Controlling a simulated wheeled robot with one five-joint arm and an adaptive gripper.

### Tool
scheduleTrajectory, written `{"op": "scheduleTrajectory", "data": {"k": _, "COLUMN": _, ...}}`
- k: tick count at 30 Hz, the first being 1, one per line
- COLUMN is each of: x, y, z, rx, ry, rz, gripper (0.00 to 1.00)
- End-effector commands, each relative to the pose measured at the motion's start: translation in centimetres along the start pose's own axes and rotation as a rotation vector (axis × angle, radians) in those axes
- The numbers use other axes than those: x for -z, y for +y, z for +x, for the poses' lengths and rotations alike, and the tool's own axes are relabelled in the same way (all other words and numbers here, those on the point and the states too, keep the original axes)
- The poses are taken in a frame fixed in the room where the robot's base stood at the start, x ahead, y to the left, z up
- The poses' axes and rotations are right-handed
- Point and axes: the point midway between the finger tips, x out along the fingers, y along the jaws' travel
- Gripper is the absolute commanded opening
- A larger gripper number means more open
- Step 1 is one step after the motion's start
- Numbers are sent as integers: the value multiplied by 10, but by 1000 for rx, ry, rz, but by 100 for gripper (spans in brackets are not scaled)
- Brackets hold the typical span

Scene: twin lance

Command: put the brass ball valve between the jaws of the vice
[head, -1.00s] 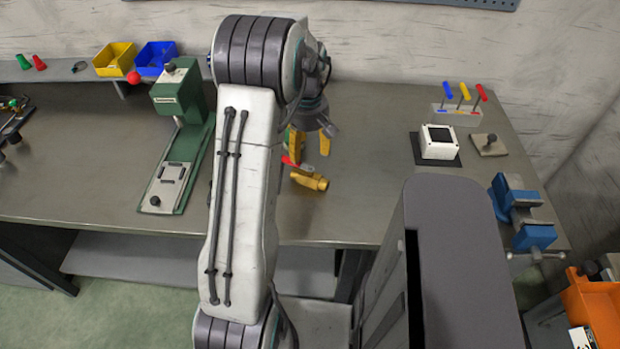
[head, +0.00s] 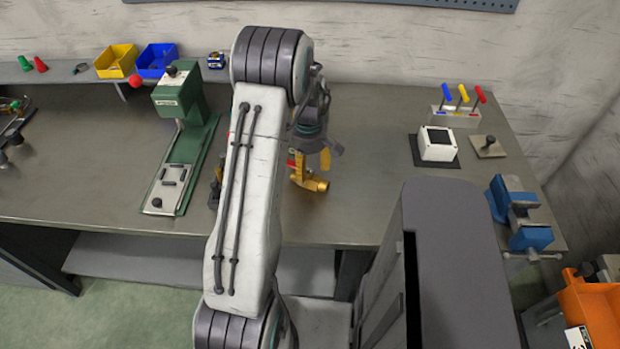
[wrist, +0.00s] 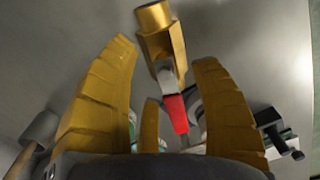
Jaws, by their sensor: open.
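The brass ball valve (head: 315,184) lies on the workbench, right beside my gripper in the head view. In the wrist view the valve (wrist: 165,45) shows its brass body and red lever handle, the lever pointing back between my fingers. My gripper (wrist: 163,70) is open with yellow fingers on either side of the valve's lever. In the head view my gripper (head: 308,165) is low over the bench and partly hidden by my arm. The blue vice (head: 517,212) stands at the right end of the bench; the gap between its jaws is hard to make out.
A green press (head: 180,140) stands left of my arm. A white box on a dark mat (head: 437,145) and a rack of coloured screwdrivers (head: 458,115) are at the back right. An orange bin (head: 590,305) is at the lower right. Bench space between valve and vice is clear.

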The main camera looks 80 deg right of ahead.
Motion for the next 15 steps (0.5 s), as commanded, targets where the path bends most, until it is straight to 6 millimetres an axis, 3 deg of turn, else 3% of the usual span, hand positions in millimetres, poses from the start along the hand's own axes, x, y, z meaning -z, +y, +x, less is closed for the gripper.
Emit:
{"op": "scheduleTrajectory", "data": {"k": 13, "x": 0, "y": 0, "z": 10, "rx": 0, "ry": 0, "rz": 0, "gripper": 58}}
{"op": "scheduleTrajectory", "data": {"k": 15, "x": 0, "y": 0, "z": 10, "rx": 0, "ry": 0, "rz": 1, "gripper": 52}}
